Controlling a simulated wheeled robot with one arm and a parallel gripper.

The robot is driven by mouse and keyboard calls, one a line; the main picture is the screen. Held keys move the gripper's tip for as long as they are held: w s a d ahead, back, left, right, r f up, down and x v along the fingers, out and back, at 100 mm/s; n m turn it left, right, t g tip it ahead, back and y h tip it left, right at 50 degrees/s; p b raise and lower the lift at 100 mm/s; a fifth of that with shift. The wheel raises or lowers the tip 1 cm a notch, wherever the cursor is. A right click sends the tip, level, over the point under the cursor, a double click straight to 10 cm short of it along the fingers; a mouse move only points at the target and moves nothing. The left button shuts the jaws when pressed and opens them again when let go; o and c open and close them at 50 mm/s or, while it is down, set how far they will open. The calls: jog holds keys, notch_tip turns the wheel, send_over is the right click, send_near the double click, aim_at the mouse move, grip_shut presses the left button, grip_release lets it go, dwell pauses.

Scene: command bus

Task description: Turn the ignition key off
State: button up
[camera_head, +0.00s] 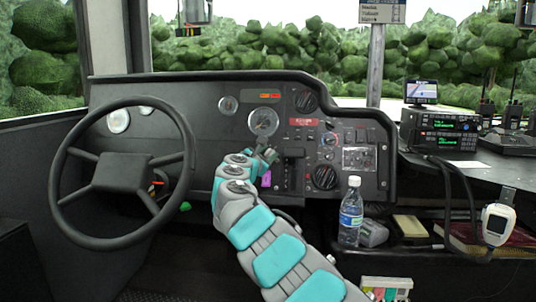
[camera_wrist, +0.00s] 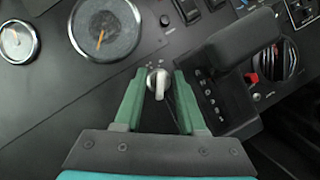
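The ignition key (camera_wrist: 158,82) is a small silver-grey piece on the dark dashboard panel in the wrist view. Its grip points down in that picture, toward my gripper. My gripper (camera_wrist: 160,80) has two green fingers, one on each side of the key. The fingers are open, with a gap between each finger and the key. In the head view my gripper (camera_head: 266,153) is at the dashboard below the round gauge, right of the steering wheel, and I cannot make out the key there.
The steering wheel (camera_head: 122,173) stands left of my arm. A gear selector lever (camera_wrist: 238,40) lies close to the right finger. A purple tag (camera_head: 267,178) shows beside my gripper. A water bottle (camera_head: 351,212) stands right of my arm.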

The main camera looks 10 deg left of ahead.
jog(key=shift+c, duration=0.4)
grip_shut()
jog(key=shift+f, duration=0.1)
dwell(0.9)
